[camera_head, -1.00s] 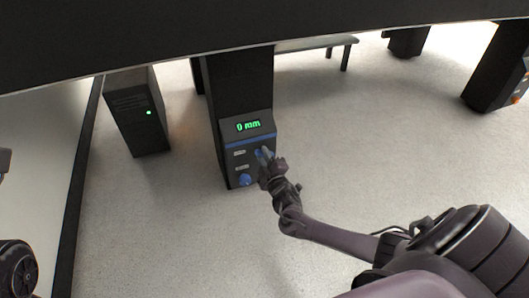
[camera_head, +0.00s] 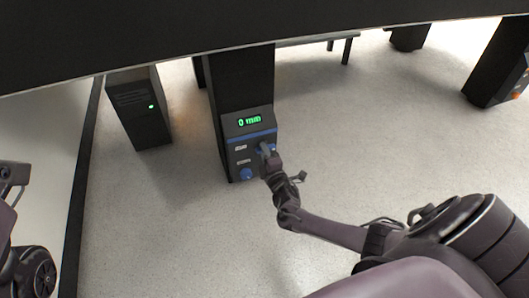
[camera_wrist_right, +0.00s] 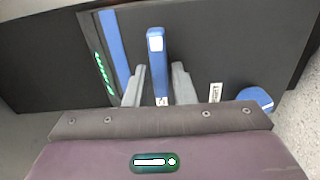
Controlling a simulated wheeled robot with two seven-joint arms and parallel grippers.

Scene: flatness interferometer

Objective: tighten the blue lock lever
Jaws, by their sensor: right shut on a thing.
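The blue lock lever (camera_wrist_right: 157,62), with a pale tip, stands out from the dark panel of a pedestal. In the right wrist view it lies between the two grey fingers of my right gripper (camera_wrist_right: 158,88), which is shut on it. In the head view my right gripper (camera_head: 266,150) reaches the panel (camera_head: 236,149) just below its display and hides most of the lever.
A green display (camera_head: 249,121) reads "0 mm" above a blue stripe. A round blue knob (camera_head: 246,174) sits low on the panel. A dark computer tower (camera_head: 139,110) stands left.

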